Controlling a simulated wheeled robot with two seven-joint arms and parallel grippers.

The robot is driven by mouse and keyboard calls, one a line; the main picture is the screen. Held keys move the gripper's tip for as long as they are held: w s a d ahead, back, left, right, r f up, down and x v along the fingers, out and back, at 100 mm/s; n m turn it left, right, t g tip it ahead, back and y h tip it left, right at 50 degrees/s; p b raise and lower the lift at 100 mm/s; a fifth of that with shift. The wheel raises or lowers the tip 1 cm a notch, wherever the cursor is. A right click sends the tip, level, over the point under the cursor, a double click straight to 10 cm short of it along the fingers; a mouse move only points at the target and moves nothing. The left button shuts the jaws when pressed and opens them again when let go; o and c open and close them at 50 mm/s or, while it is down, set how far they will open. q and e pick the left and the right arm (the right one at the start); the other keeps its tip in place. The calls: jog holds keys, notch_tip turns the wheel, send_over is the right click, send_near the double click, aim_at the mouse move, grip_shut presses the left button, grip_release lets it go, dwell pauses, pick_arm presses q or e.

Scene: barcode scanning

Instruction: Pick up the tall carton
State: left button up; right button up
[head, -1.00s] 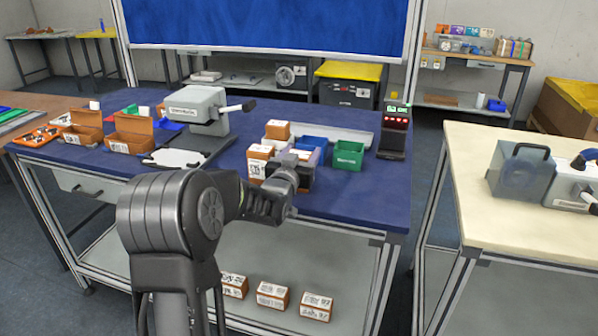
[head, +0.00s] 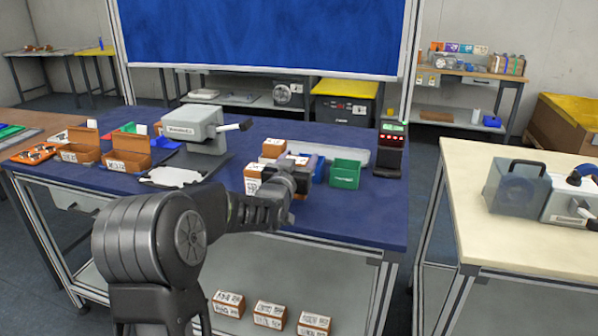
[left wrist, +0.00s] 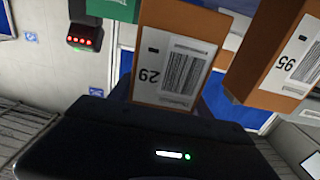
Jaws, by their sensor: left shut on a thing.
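An orange-brown carton (left wrist: 172,60) with a white barcode label is straight ahead of my left gripper in the left wrist view, its lower part between the dark jaws. My left gripper (head: 290,186) is shut on it over the blue table; in the head view the gripper largely hides it. I cannot tell if it is clear of the table. A second labelled carton (left wrist: 275,55) is close beside it, and a carton also shows just left of the gripper in the head view (head: 252,180). Another carton (head: 273,148) is behind. My right gripper is not in view.
A green bin (head: 345,175) and a blue bin (head: 318,174) are right of the gripper. The scanner stand (head: 390,150) is at the table's right side. A grey machine (head: 195,128) and open orange boxes (head: 126,150) are left. The front right of the blue table (head: 365,215) is clear.

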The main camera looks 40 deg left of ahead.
pick_arm(q)
notch_tip(320, 180, up, 6)
jog(key=shift+r, duration=0.2)
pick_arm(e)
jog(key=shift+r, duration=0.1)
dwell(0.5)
